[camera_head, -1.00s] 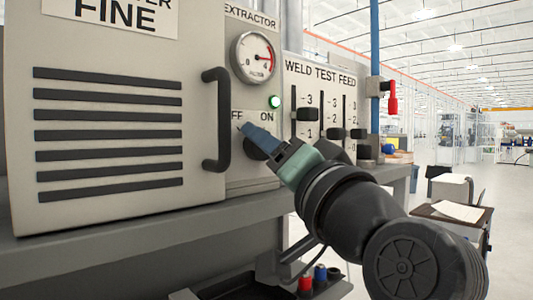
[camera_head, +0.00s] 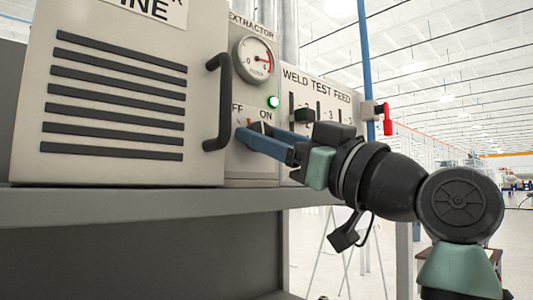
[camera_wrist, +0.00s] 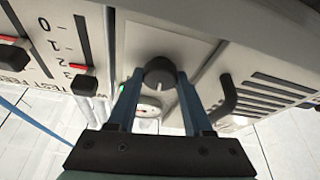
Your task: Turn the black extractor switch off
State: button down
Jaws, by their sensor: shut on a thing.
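The black extractor switch (camera_wrist: 159,72) is a round knob in the wrist view, between my two blue fingers. A pale mark on its face points down in that picture, toward the gauge. In the head view my gripper (camera_head: 251,133) reaches from the right to the panel below the gauge and hides most of the knob. My gripper (camera_wrist: 158,82) is shut on the knob. The "ON" label shows just above the fingers, and "OFF" is partly hidden by a handle. The green lamp (camera_head: 273,102) is lit.
A black bar handle (camera_head: 218,102) stands out just left of the knob. The weld test feed panel (camera_head: 330,88) with sliders is to the right. A red-handled lever (camera_head: 388,118) is further right. A shelf edge (camera_head: 120,205) runs below.

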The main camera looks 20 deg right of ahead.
jog(key=n+g+y, duration=0.1)
jog(key=n, duration=0.2)
jog(key=n+g+y, duration=0.1)
jog(key=n, duration=0.2)
jog(key=shift+d+r, duration=0.1)
jog(key=shift+r, duration=0.05)
jog(key=shift+n+g+y, duration=0.6)
jog(key=shift+n, duration=1.1)
jog(key=shift+c, duration=1.5)
grip_release()
